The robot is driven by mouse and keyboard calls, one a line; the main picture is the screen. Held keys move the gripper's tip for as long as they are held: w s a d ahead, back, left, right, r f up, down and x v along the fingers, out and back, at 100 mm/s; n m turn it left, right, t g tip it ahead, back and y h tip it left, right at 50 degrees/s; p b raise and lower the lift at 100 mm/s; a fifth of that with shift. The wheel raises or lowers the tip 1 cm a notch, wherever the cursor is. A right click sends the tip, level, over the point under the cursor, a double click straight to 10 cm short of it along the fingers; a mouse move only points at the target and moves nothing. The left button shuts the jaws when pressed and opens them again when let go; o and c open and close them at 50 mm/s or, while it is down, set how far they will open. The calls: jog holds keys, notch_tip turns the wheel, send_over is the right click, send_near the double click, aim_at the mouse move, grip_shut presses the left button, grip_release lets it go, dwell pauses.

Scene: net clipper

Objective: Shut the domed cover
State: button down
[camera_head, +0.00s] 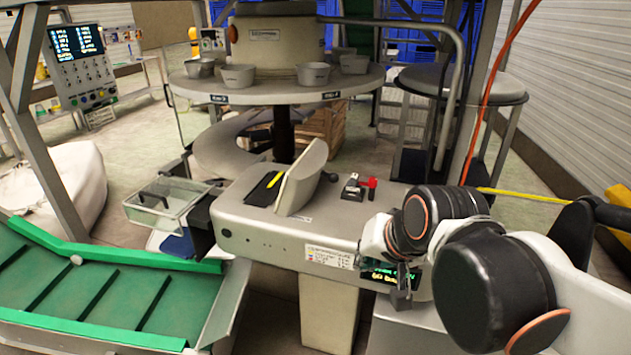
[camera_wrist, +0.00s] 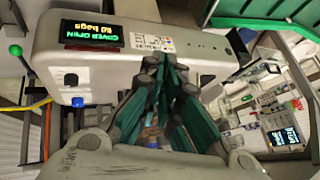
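The domed cover (camera_head: 302,178) is a pale grey curved shell standing raised and tilted on top of the long grey clipper machine (camera_head: 290,238). A dark opening with a yellow strip (camera_head: 268,186) lies uncovered to its left. My gripper (camera_head: 402,294) is low in front of the machine's right end, well apart from the cover. In the wrist view my gripper (camera_wrist: 168,72) has its teal-padded fingers converging at the tips, and I see nothing held. The machine's display (camera_wrist: 91,34) reads "COVER OPEN" and "60 bags" in the wrist view. The cover is not clearly visible there.
A red-and-black lever (camera_head: 368,185) stands on the machine top right of the cover. A clear bin (camera_head: 168,202) and a green conveyor (camera_head: 100,290) lie to the left. A round table with bowls (camera_head: 275,92) stands behind.

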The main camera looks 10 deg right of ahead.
jog(key=w+r+m+y+p, duration=0.2)
jog(key=w+r+m+p, duration=0.1)
jog(key=w+m, duration=0.8)
jog(key=m+t+y, duration=0.2)
jog(key=m+y, duration=0.3)
jog(key=m, duration=0.9)
send_near(301, 187)
notch_tip(301, 187, down, 2)
jog(key=w+a, duration=0.2)
jog(key=shift+w+a, duration=0.25)
